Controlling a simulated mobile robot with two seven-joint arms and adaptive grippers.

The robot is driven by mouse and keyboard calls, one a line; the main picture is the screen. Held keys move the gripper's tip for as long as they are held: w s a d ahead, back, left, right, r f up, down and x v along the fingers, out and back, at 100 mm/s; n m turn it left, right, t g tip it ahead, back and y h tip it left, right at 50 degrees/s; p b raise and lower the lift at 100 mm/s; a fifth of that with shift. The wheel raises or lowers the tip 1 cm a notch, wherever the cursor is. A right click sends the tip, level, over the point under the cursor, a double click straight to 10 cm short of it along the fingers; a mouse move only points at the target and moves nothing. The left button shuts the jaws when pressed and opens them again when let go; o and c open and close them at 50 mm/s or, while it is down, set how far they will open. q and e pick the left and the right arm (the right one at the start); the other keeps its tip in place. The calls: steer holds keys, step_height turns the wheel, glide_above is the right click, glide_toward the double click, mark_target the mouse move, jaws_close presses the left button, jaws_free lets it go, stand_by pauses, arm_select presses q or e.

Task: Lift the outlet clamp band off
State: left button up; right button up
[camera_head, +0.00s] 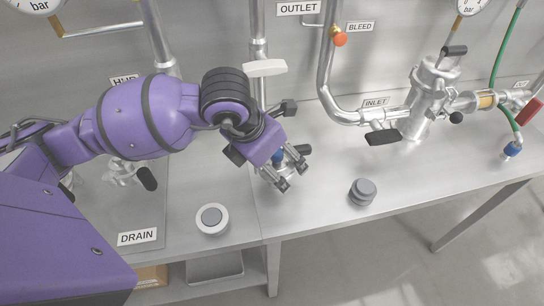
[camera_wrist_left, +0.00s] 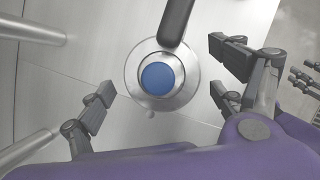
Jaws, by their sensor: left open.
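My left gripper (camera_head: 288,170) is open, with its fingers spread, in front of the bench below the OUTLET label (camera_head: 298,8). In the left wrist view, a round steel fitting (camera_wrist_left: 187,92) with a blue centre (camera_wrist_left: 158,78) lies between the open fingers, apart from them. A dark handle (camera_wrist_left: 177,20) reaches over its rim. The steel ring may be the outlet clamp band, but I cannot tell band from fitting. In the head view my gripper mostly covers this fitting, leaving a bit of blue (camera_head: 278,157) showing.
A steel inlet assembly (camera_head: 428,95) with dark handles stands to the right. A grey knob-like part (camera_head: 363,192) sits near the bench's front edge, and a white-rimmed round part (camera_head: 212,219) is near the DRAIN label (camera_head: 137,237). Bare bench lies between them.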

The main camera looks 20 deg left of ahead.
arm_select(q)
steer(key=c, duration=1.4)
steer(key=o, duration=0.6)
steer(key=c, duration=0.5)
steer(key=shift+c, duration=0.2)
arm_select(e)
steer(key=shift+s, duration=0.25)
arm_select(q)
steer(key=shift+r, duration=0.3)
arm_select(e)
steer(key=shift+w+r, duration=0.15)
steer(key=shift+w, duration=0.05)
arm_select(q)
steer(key=shift+r, duration=0.25)
arm_select(e)
steer(key=shift+w+r, duration=0.2)
steer(key=shift+w, duration=0.05)
arm_select(q)
steer(key=shift+r+p, duration=0.2)
steer(key=shift+p, duration=0.1)
